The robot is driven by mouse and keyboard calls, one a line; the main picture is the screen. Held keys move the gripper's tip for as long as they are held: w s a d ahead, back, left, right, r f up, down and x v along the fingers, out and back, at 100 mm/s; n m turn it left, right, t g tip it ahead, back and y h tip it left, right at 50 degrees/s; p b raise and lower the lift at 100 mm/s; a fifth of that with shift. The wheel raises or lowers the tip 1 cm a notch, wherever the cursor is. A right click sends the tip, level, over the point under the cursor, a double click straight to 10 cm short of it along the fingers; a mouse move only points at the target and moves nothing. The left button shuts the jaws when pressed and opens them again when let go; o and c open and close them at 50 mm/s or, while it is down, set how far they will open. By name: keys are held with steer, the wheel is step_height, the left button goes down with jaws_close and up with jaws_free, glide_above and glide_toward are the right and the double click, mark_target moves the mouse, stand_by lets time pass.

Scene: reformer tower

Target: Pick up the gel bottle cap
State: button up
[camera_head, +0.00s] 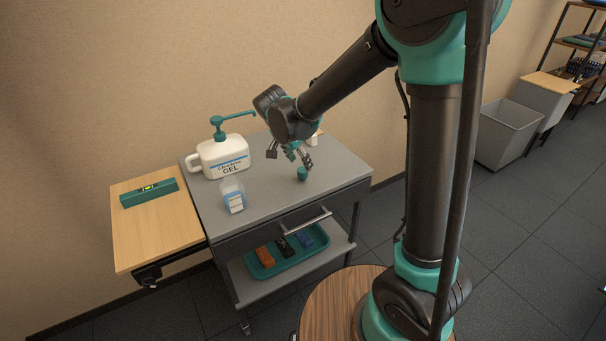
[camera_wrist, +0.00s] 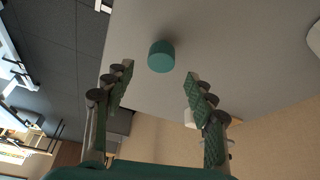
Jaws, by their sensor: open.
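The gel bottle cap (camera_head: 302,174) is a small teal cylinder standing on the grey cart top (camera_head: 335,172). In the wrist view the cap (camera_wrist: 161,56) is beyond the fingertips and roughly centred between them. My gripper (camera_head: 290,155) is open and empty, just above and to the left of the cap in the head view. In the wrist view its two green-padded fingers (camera_wrist: 158,82) are spread wide, apart from the cap. The white gel bottle (camera_head: 224,156) with a teal pump stands on the cart to the left.
A small clear container with a blue-and-white label (camera_head: 233,196) stands near the cart's front. A white object (camera_head: 315,139) sits behind my gripper, partly hidden. A teal level (camera_head: 149,192) lies on the wooden side leaf (camera_head: 150,232). A teal tray (camera_head: 314,249) is on the lower shelf.

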mark_target(302, 170)
steer(key=shift+s+a+x, duration=0.15)
steer(key=shift+x, duration=1.35)
steer(key=shift+s+a+x, duration=0.1)
steer(key=shift+x, duration=1.4)
steer(key=shift+f, duration=0.1)
steer(key=c, duration=0.9)
